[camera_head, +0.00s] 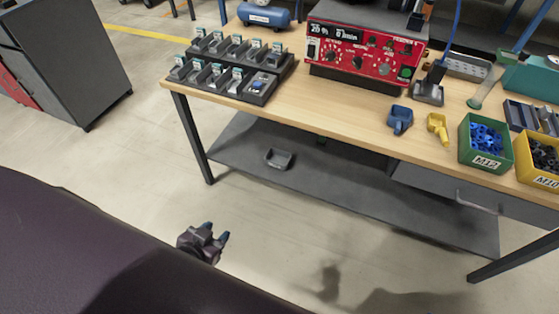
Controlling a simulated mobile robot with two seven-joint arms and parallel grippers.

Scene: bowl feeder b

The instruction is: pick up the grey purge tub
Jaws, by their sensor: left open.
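A small grey purge tub (279,159) sits on the dark lower shelf of the workbench, toward the left end. It looks upright, and its inside is too dark to make out. My left gripper (217,232) is open, with nothing between its fingers. It is in front of the bench, below and to the left of the tub in the picture, and well apart from it. My right gripper is not in view.
The wooden benchtop (330,110) overhangs the shelf (350,192). On it are a black tray (258,96), a red controller (362,55), blue and yellow scoops, and green (484,144) and yellow bins. A bench leg (192,135) stands left of the tub. The floor in front is clear.

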